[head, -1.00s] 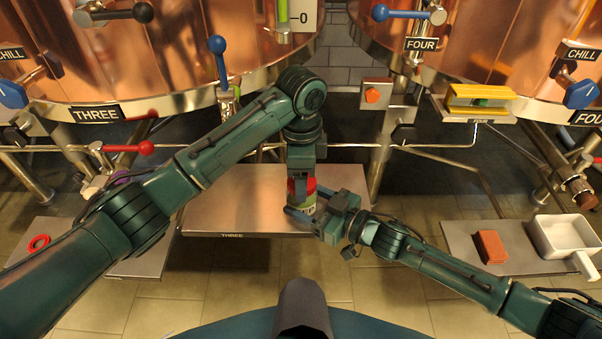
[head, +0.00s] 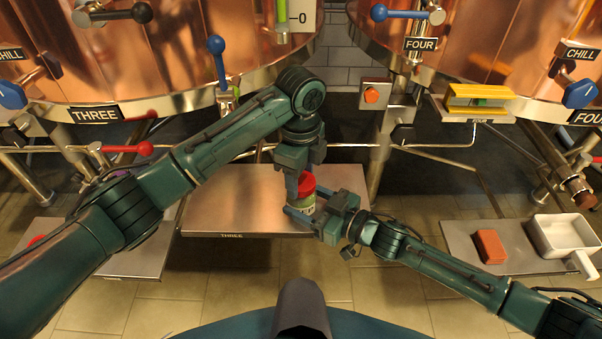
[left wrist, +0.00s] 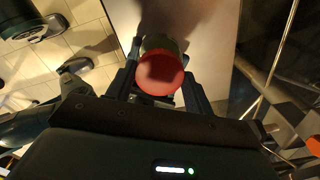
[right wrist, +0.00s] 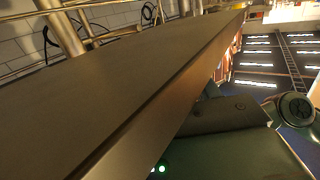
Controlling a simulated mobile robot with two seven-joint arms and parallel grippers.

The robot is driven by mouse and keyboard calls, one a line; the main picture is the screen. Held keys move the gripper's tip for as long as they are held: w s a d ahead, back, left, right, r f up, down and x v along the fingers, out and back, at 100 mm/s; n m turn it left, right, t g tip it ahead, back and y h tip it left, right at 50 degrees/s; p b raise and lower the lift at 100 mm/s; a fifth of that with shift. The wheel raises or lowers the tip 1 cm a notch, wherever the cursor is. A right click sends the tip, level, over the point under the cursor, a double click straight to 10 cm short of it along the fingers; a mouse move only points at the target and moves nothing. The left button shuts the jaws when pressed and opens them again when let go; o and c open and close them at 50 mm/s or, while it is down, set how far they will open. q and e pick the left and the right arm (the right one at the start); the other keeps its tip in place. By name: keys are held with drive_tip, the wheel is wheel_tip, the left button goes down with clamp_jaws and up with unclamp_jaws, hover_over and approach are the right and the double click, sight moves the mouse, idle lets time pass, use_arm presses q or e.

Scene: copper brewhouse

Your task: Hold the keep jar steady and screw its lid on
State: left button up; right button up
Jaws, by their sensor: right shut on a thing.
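The keep jar (head: 306,205) stands upright at the right end of the middle metal shelf. Its red lid (head: 306,183) sits on top; whether it is screwed tight cannot be told. My right gripper (head: 304,211) is shut on the jar body from the right. My left gripper (head: 303,174) is above the jar, tilted, its fingers open at either side of the lid. In the left wrist view the red lid (left wrist: 161,74) lies between the spread fingers, with the greenish jar (left wrist: 160,43) behind it. The right wrist view does not show the jar.
The metal shelf (head: 225,205) marked THREE is otherwise bare. A right-hand shelf (head: 462,245) carries a red-brown block (head: 489,246) and a white square pan (head: 565,236). A red ring (head: 37,240) is partly hidden by my left arm. Copper tanks and pipes stand behind.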

use_arm(q)
drive_tip(key=o, duration=0.5)
drive_tip(key=shift+r, duration=3)
wheel_tip(320, 180, up, 12)
drive_tip(key=shift+f+n, duration=2)
drive_tip(key=shift+f, duration=1.05)
drive_tip(key=shift+f+n, duration=2)
drive_tip(key=shift+f, duration=1.05)
drive_tip(key=shift+f+n, duration=2)
drive_tip(key=shift+f, duration=1.05)
